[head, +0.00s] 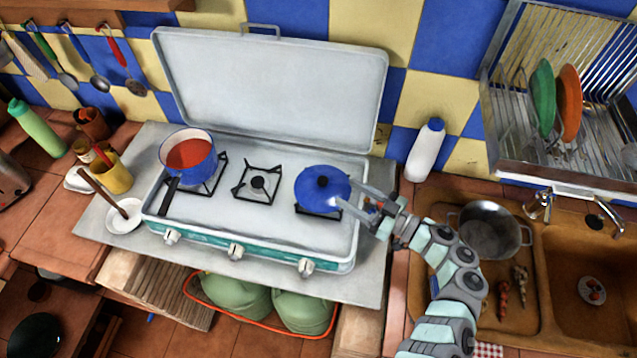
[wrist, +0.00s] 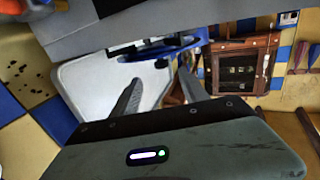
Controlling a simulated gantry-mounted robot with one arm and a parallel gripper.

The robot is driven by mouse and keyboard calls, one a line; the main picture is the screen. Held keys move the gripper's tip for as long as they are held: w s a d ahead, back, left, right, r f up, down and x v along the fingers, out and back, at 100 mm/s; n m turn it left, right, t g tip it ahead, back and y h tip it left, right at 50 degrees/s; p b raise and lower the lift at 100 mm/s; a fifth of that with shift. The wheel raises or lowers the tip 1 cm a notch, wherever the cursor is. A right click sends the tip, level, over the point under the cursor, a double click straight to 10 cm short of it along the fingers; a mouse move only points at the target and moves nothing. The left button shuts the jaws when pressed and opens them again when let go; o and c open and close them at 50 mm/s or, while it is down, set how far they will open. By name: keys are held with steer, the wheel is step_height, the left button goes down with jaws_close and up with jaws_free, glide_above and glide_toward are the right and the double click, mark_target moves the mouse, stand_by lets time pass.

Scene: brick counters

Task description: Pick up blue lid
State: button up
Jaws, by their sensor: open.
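The blue lid (head: 310,192) with a black knob (head: 322,182) is over the right burner of the camping stove. Whether a pot is under it is hard to tell. My gripper (head: 344,193) reaches in from the right, its two fingers spread and empty at the lid's right side. The fingertips overlap the lid's right edge in the head view; contact cannot be told. In the wrist view, the blue lid (wrist: 185,44) shows partly beyond the open fingers (wrist: 160,76), with a dark knob-like shape between them.
A blue pot of red sauce (head: 190,155) stands on the left burner. The middle burner (head: 257,184) is bare. The raised stove cover (head: 270,90) stands behind. A white bottle (head: 425,150) is right of the stove, and a sink with a metal colander (head: 490,232) lies further right.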

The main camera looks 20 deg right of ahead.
mark_target(327, 183)
steer(key=x, duration=0.9)
steer(key=shift+s+a+r, duration=0.1)
steer(key=shift+a+r, duration=0.05)
steer(key=shift+a, duration=0.05)
jaws_close()
stand_by(0.3)
